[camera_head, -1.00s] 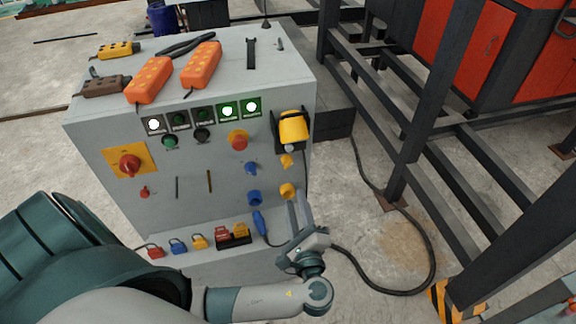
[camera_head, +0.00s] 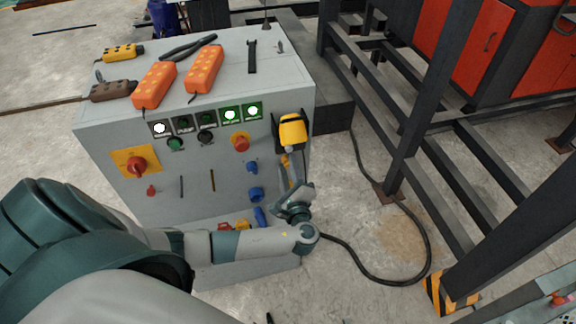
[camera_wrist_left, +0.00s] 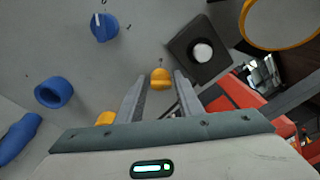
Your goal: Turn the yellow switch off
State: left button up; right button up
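The yellow switch (camera_wrist_left: 161,77) is a small rounded knob on the grey front panel (camera_wrist_left: 75,25). In the left wrist view it sits between the fingertips of my open left gripper (camera_wrist_left: 158,82), with a gap on both sides. In the head view the fingers of my left gripper (camera_head: 288,169) partly cover the switch (camera_head: 285,159). Whether the fingers touch it cannot be told. My right gripper is not in view.
A black holder with a yellow-topped device (camera_head: 292,129) is just above the switch. A blue switch (camera_wrist_left: 104,27) and a blue socket (camera_wrist_left: 54,92) are to the left. A black steel frame (camera_head: 416,130) stands to the right, and a dark cable (camera_head: 395,281) lies on the floor.

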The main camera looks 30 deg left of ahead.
pick_arm(q)
jog(key=c, duration=0.7)
jog(key=shift+c, duration=0.2)
jog(key=shift+f, duration=0.1)
